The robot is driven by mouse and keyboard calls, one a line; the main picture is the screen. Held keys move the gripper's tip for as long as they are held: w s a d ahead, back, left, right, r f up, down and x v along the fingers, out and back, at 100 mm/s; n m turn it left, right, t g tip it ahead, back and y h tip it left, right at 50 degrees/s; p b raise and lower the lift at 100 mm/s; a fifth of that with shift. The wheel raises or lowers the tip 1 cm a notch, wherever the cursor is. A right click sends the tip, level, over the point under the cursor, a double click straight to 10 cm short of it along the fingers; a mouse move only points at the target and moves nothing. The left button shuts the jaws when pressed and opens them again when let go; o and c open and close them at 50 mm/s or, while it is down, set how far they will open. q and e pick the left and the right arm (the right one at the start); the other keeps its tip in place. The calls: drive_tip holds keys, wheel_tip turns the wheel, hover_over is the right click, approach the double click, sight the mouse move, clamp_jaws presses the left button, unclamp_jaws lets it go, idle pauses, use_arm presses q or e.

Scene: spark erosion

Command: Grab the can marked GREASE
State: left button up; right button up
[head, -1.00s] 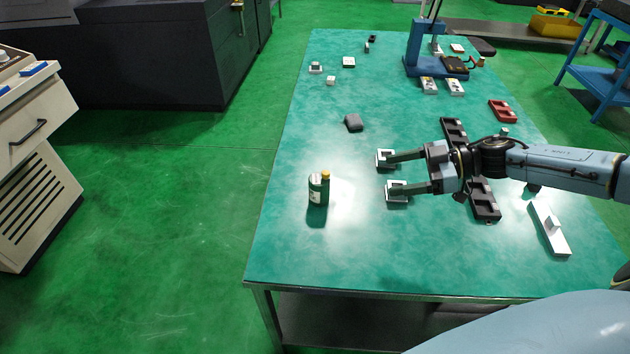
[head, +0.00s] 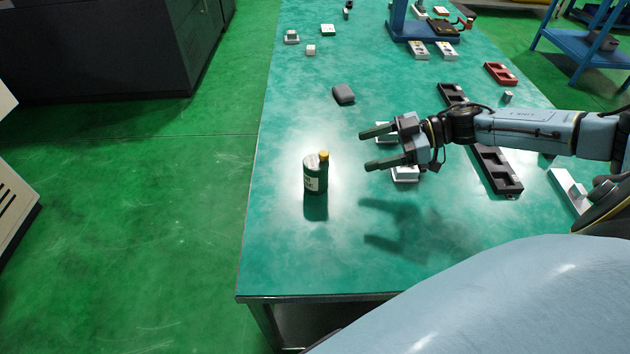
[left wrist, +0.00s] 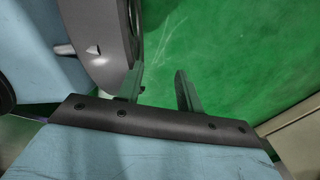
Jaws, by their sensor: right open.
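A dark green can (head: 316,174) with a white label and an orange-yellow cap stands upright on the green table (head: 275,240), near its left edge. The lettering on its label is too small to read. My right gripper (head: 368,150) is open and empty, to the right of the can and apart from it, with its fingers pointing left. Its shadow falls on the table below. My left gripper shows only in the left wrist view (left wrist: 158,82), its two fingers apart with nothing between them, over green floor.
White blocks (head: 405,173) lie beneath and behind the right gripper. A long black tray (head: 495,170) lies to the right. A grey rounded object (head: 343,94) lies behind the can. The table between can and front edge is clear.

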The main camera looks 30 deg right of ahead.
sight(316, 168)
drive_tip(key=x, duration=0.3)
drive_tip(key=b+x, duration=0.1)
drive_tip(key=x, duration=0.5)
drive_tip(key=shift+a+f, duration=0.1)
drive_tip(key=shift+f, duration=0.3)
drive_tip(key=b+x, duration=0.1)
drive_tip(key=x, duration=0.3)
drive_tip(key=shift+a+f, duration=0.1)
drive_tip(key=shift+a, duration=0.1)
use_arm(q)
drive_tip(key=w+f, duration=0.1)
drive_tip(key=w+a, duration=0.1)
drive_tip(key=w, duration=0.1)
drive_tip(key=shift+a+f, duration=0.2)
drive_tip(key=shift+f, duration=0.15)
use_arm(e)
drive_tip(key=shift+c, duration=0.2)
drive_tip(key=c, duration=1.2)
